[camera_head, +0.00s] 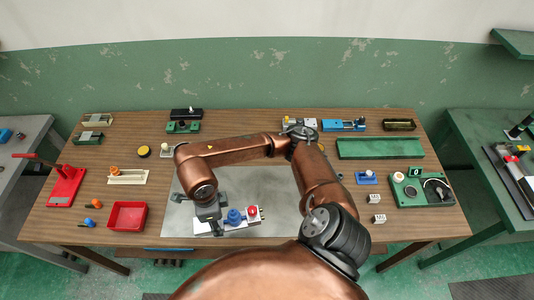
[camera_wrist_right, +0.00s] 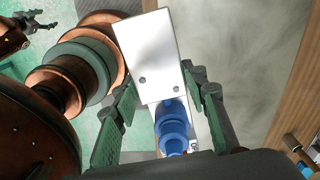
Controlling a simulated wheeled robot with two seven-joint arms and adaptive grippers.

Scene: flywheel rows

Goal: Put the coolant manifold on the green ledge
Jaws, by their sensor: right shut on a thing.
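The coolant manifold, which I take to be the pale block with a blue fitting and a red knob (camera_head: 253,213), is at the front of the grey mat (camera_head: 180,222). My right gripper (camera_head: 210,214) is shut on its left part. In the right wrist view the white block (camera_wrist_right: 147,55) and blue fitting (camera_wrist_right: 172,125) lie between the green fingers of the right gripper (camera_wrist_right: 160,98). I cannot tell whether the block touches the mat. The green ledge (camera_head: 380,148) is a flat, empty green strip at the back right. What looks like my left gripper (camera_wrist_right: 36,22) shows small in the right wrist view.
A red tray (camera_head: 127,216) and a red lever press (camera_head: 66,186) are at the left. A blue block with a white knob (camera_head: 366,178), small white blocks (camera_head: 376,198) and a green device (camera_head: 420,190) stand in front of the ledge. A blue fixture (camera_head: 343,125) is behind it.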

